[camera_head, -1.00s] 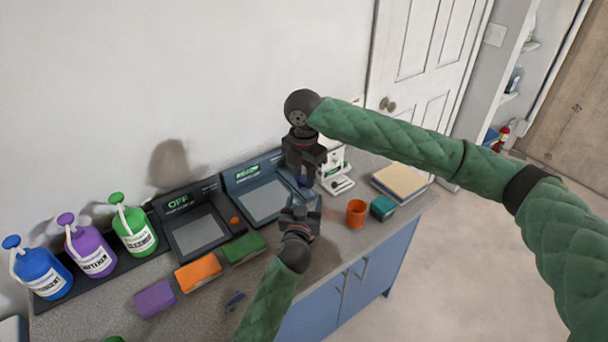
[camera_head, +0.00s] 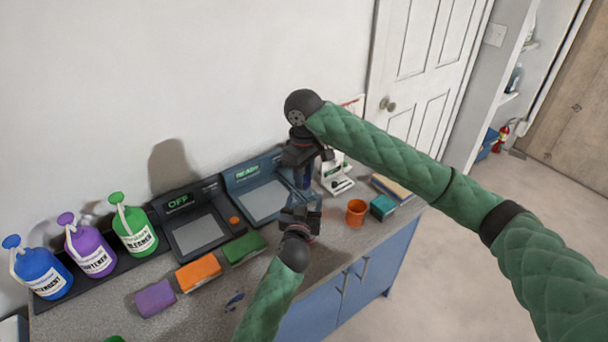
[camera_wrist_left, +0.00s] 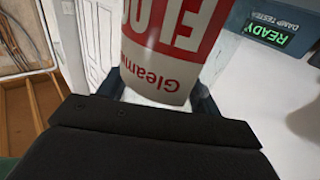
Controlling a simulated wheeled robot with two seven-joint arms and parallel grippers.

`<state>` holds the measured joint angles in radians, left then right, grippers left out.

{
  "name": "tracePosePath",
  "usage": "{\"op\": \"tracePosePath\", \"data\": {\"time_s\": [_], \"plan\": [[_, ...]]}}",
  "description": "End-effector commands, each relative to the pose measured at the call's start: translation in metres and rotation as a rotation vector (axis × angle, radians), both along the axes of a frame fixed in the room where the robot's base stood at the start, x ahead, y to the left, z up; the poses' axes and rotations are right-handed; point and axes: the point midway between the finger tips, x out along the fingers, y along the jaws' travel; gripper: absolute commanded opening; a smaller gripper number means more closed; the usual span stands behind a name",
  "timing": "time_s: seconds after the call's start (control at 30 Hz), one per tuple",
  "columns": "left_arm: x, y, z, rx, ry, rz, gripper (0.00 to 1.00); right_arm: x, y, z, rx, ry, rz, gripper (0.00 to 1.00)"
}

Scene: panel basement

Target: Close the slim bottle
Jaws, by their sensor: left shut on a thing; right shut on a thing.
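The slim bottle (camera_wrist_left: 170,45) fills the top middle of the left wrist view, with a white label and a red panel lettered "FLO…". My left gripper (camera_head: 301,212) is shut on it, in front of the blue tester. In the head view the gripper hides most of the bottle. My right gripper (camera_head: 305,157) points down from above, close over the left one, and is shut. A dark blue piece (camera_head: 306,181) shows just below its jaws and looks like the bottle's cap. The jaws hide how it meets the bottle neck.
A blue "READY" tester (camera_head: 262,199) and a black "OFF" device (camera_head: 196,235) stand behind. An orange cup (camera_head: 356,212), a teal block (camera_head: 382,206) and a white machine (camera_head: 335,178) are at right. Sponges (camera_head: 198,272) and pump bottles (camera_head: 135,235) are at left.

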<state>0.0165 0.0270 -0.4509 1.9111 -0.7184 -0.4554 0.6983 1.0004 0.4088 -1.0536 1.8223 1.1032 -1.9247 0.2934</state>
Motion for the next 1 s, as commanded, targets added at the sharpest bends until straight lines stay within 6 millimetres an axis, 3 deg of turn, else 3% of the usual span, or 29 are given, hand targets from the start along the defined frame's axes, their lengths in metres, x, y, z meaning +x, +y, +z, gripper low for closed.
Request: {"op": "tracePosePath", "data": {"time_s": [0.6, 0.7, 0.87, 0.9, 1.0], "plan": [[-0.0006, -0.0007, -0.0011, 0.0, 0.001, -0.001, 0.01, 0.0008, -0.0003, -0.0003, 0.001, -0.001, -0.939, 0.03], [-0.0007, -0.0007, -0.0012, 0.0, 0.001, -0.001, 0.01, 0.0007, -0.0003, -0.0004, 0.001, -0.001, -1.061, 0.03], [-0.0007, -0.0007, -0.0012, 0.0, 0.001, -0.001, 0.01, 0.0009, -0.0005, -0.0004, 0.001, -0.001, -1.06, 0.03], [-0.0007, -0.0007, -0.0012, 0.0, 0.001, -0.001, 0.01, 0.0009, -0.0005, -0.0004, 0.001, -0.001, -1.059, 0.38], [-0.0006, -0.0006, -0.0012, 0.0, 0.002, -0.001, 0.01, 0.0007, -0.0004, -0.0005, 0.001, -0.001, -1.058, 0.52]]}}
